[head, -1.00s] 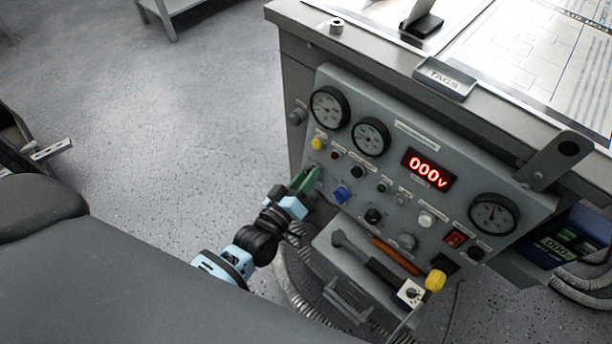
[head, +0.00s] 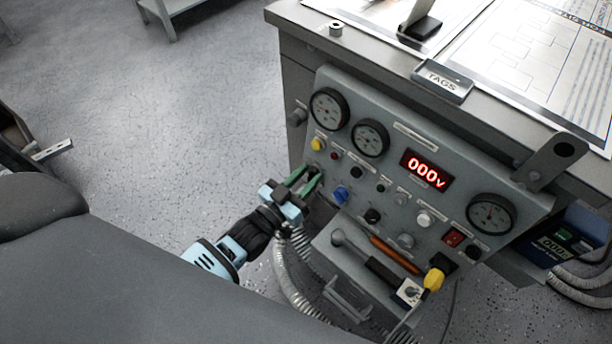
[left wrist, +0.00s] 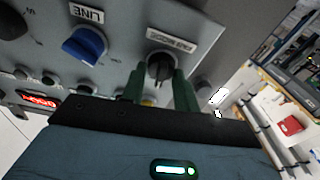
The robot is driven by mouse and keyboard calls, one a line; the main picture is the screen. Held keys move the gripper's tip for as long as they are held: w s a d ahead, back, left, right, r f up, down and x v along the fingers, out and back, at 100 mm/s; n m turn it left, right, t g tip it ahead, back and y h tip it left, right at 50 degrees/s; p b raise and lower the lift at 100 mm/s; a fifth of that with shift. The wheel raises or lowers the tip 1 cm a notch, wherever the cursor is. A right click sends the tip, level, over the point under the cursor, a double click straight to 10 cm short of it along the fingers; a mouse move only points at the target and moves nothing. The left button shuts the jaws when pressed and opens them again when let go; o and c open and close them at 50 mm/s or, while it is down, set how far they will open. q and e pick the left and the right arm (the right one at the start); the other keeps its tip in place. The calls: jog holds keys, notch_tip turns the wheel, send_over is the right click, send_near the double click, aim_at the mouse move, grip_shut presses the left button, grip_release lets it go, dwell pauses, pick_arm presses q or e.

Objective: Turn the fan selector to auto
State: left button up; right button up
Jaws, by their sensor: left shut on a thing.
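The fan selector appears to be the black knob (left wrist: 160,70) under a small label (left wrist: 172,40) in the left wrist view; the label's text is upside down and hard to read. My left gripper (left wrist: 157,88) has its green fingers on both sides of this knob and is shut on it. In the head view my left gripper (head: 310,182) is at the lower left of the grey control panel (head: 400,140), where its fingers partly hide the knob. I cannot read the knob's setting. My right gripper is not in view.
A blue knob (head: 340,196), marked LINE in the left wrist view, sits close beside the gripper. A yellow button (head: 318,144) is above it. A red display (head: 427,169) reads 000v. A shelf with tools (head: 372,262) juts out below the panel. Open floor (head: 170,130) is at left.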

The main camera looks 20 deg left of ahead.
pick_arm(q)
jog(key=shift+m+h, duration=0.3)
jog(key=shift+m, duration=0.5)
jog(key=o, duration=0.9)
jog(key=shift+o, duration=0.3)
jog(key=shift+s, duration=0.1)
jog(key=p+v, duration=0.1)
jog(key=v, duration=0.6)
jog(key=shift+s+a, duration=0.15)
jog(key=shift+s, duration=0.15)
